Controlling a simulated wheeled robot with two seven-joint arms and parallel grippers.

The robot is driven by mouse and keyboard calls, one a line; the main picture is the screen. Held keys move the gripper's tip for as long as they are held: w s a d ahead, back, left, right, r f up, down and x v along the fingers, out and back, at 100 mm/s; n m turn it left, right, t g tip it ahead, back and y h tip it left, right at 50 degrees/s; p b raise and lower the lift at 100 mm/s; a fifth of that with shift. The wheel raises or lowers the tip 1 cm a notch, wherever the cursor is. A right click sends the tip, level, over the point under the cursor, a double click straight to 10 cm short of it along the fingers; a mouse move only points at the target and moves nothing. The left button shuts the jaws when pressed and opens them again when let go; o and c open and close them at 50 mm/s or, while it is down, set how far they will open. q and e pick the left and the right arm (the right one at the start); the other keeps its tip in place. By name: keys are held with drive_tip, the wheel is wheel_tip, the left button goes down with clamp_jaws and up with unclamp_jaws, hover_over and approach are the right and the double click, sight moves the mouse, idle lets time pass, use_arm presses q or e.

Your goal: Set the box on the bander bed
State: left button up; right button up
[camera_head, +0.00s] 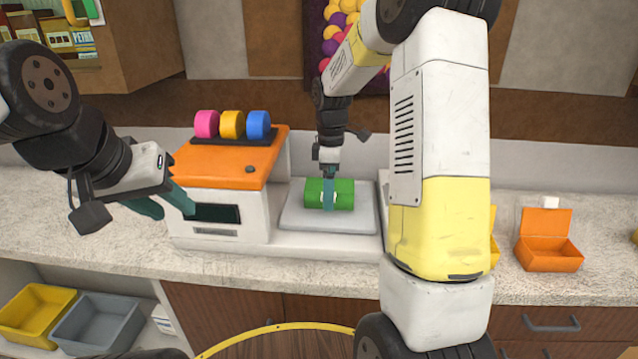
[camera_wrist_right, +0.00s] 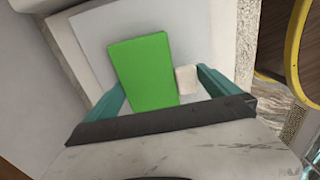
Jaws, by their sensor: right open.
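The green box (camera_head: 343,194) rests on the pale grey bander bed (camera_head: 298,218), beside the orange-topped machine housing. My right gripper (camera_head: 329,196) is directly over the box with its fingers pointing down. In the right wrist view the green box (camera_wrist_right: 145,72) lies between the spread teal fingers, and the grey bed (camera_wrist_right: 95,30) shows beneath it. A small white block (camera_wrist_right: 187,80) sits beside the box, near one finger. My left gripper (camera_head: 176,211) is open and empty, in front of the machine's left side.
The bander's orange-topped housing (camera_head: 222,165) carries pink, yellow and blue rolls. An open orange box (camera_head: 548,248) stands on the right of the counter. Yellow (camera_head: 36,312) and grey (camera_head: 98,318) bins sit low at left. My right arm hides part of the counter.

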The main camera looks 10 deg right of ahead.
drive_tip(key=s+r+m+t, duration=0.1)
drive_tip(key=s+r+m, duration=0.15)
drive_tip(key=r, duration=0.55)
drive_tip(key=s+r+m+t, duration=0.1)
drive_tip(key=s+r, duration=0.3)
drive_tip(key=r, duration=0.4)
drive_tip(key=s+a+m+t+y, duration=0.2)
drive_tip(key=s+m+t, duration=0.2)
drive_tip(key=s+m, duration=0.6)
drive_tip(key=s, duration=0.7)
drive_tip(key=shift+s+f+m, duration=0.25)
drive_tip(key=shift+s+m, duration=0.1)
drive_tip(key=shift+s, duration=0.05)
